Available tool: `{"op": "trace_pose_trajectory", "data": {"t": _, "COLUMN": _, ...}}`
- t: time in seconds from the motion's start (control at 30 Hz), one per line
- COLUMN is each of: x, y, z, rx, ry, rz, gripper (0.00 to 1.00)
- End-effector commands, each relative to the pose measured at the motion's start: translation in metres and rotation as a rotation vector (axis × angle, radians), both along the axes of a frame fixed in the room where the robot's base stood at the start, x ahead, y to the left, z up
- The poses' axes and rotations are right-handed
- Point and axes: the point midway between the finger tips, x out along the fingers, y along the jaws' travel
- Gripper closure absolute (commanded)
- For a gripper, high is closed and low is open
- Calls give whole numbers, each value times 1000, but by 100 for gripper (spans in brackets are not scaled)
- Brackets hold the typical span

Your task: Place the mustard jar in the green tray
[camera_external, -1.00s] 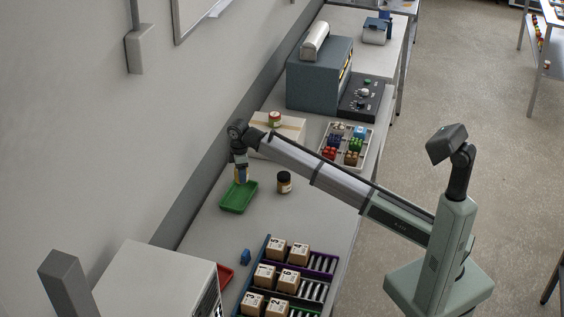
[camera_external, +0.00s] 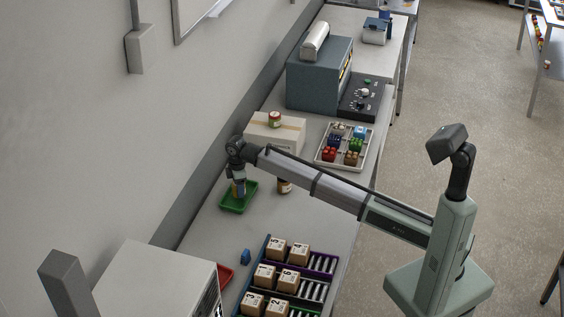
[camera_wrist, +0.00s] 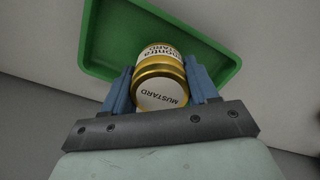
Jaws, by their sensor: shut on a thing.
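The mustard jar (camera_wrist: 160,82) has a gold lid with a white label reading "MUSTARD". My gripper (camera_wrist: 161,88) is shut on it, with a blue finger on each side. The green tray (camera_wrist: 100,40) lies beyond the jar in the wrist view. In the external view my gripper (camera_external: 239,188) is over the green tray (camera_external: 228,205), pointing down, and mostly hides the jar. I cannot tell whether the jar touches the tray floor.
A brown jar with a dark lid (camera_external: 284,187) stands right of the tray, partly behind my arm. A cardboard box (camera_external: 275,138) with a small jar (camera_external: 274,119) on top stands behind. A brick tray (camera_external: 327,155) lies to the right. A rack of small boxes (camera_external: 262,258) is in front.

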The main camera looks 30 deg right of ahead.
Motion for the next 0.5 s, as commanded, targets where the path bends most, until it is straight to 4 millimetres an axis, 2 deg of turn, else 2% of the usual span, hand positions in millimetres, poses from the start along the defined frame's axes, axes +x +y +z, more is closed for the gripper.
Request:
{"op": "trace_pose_trajectory", "data": {"t": 0.13, "x": 0, "y": 0, "z": -16, "rx": 0, "ry": 0, "rz": 0, "gripper": 79}}
{"op": "trace_pose_trajectory", "data": {"t": 0.5, "x": 0, "y": 0, "z": -19, "rx": 0, "ry": 0, "rz": 0, "gripper": 79}}
